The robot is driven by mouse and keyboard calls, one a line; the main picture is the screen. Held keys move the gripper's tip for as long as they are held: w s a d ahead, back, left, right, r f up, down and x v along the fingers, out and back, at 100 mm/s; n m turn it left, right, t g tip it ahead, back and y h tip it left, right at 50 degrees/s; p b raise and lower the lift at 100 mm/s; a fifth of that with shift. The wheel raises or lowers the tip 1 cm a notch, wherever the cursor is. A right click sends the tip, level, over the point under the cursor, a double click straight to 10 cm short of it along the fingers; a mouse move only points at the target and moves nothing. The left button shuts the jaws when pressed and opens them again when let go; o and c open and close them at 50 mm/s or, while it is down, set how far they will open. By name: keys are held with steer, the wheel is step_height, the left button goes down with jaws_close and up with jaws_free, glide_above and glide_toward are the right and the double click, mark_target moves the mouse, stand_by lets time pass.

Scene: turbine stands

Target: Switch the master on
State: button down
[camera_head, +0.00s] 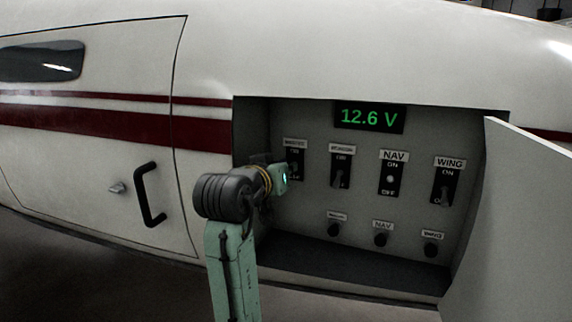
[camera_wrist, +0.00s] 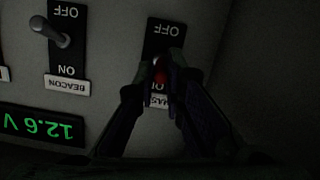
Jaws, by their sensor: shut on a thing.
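The master switch (camera_wrist: 159,64) is the leftmost toggle on the recessed panel in the head view, where my gripper (camera_head: 280,179) partly covers its black plate (camera_head: 294,157). In the wrist view, which shows the panel upside down, my gripper's fingers (camera_wrist: 160,88) close around the lever from both sides. The lever shows a silver part and a red part (camera_wrist: 160,76); the red part lies on the ON side of the silver one. The fingers hide much of the ON label, and the exact lever tilt is hard to tell. The display (camera_head: 369,117) is lit green and reads 12.6 V.
The beacon switch (camera_head: 341,178), NAV switch (camera_head: 390,179) and WING switch (camera_head: 445,192) stand to the right. Several black knobs (camera_head: 381,240) sit below. An open door panel (camera_head: 515,220) flanks the recess on the right; a black handle (camera_head: 150,194) is on the left.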

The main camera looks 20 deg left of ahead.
steer(key=shift+w+r+g, duration=0.1)
steer(key=shift+r+g, duration=0.25)
steer(key=shift+g, duration=0.35)
steer(key=shift+w+r+g, duration=0.1)
steer(key=shift+r+g, duration=0.2)
steer(key=shift+g, duration=0.4)
steer(key=c, duration=1.7)
jaws_free()
steer(key=shift+o, duration=0.2)
steer(key=shift+r, duration=0.1)
steer(key=v, duration=1.2)
